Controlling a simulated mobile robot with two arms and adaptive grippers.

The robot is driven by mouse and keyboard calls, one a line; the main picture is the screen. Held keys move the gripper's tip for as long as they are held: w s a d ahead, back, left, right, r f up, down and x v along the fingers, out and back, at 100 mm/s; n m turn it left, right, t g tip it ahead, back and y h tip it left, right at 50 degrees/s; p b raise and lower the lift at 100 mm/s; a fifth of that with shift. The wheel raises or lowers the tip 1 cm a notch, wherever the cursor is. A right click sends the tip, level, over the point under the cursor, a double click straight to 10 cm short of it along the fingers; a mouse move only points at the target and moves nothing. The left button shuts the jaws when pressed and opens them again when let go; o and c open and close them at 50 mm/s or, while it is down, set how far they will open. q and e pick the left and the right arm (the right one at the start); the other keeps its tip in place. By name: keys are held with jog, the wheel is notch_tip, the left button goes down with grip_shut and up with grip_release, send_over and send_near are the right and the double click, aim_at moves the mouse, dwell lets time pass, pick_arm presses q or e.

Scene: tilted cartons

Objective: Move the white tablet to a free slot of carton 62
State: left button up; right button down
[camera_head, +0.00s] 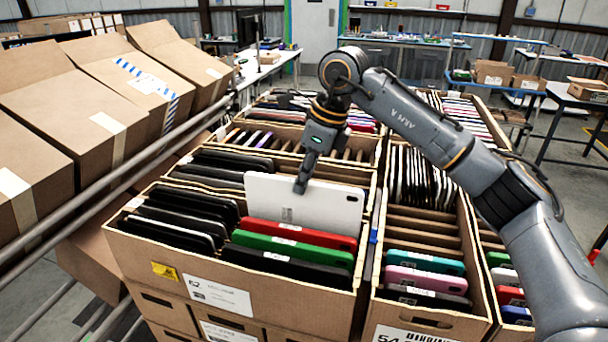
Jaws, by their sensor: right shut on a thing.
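The white tablet (328,206) stands almost upright on its long edge in the front carton. My right gripper (301,185) comes from above and is shut on the tablet's top edge. The tablet's lower part is hidden behind a red tablet (300,234), so I cannot tell how deep it sits. My left gripper is not in view.
The carton to the right (392,312), labelled 54, holds teal, pink and dark tablets, with empty slots (420,228) behind them. More cartons stand behind, one with several empty slots. Tilted closed cartons (75,90) rest behind metal rails at left.

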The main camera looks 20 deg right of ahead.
aim_at(304, 213)
jog(key=shift+f+b, duration=2.75)
jog(key=shift+f, duration=1.35)
jog(key=shift+f, duration=0.25)
jog(key=c, duration=1.3)
grip_release()
jog(key=v, duration=1.2)
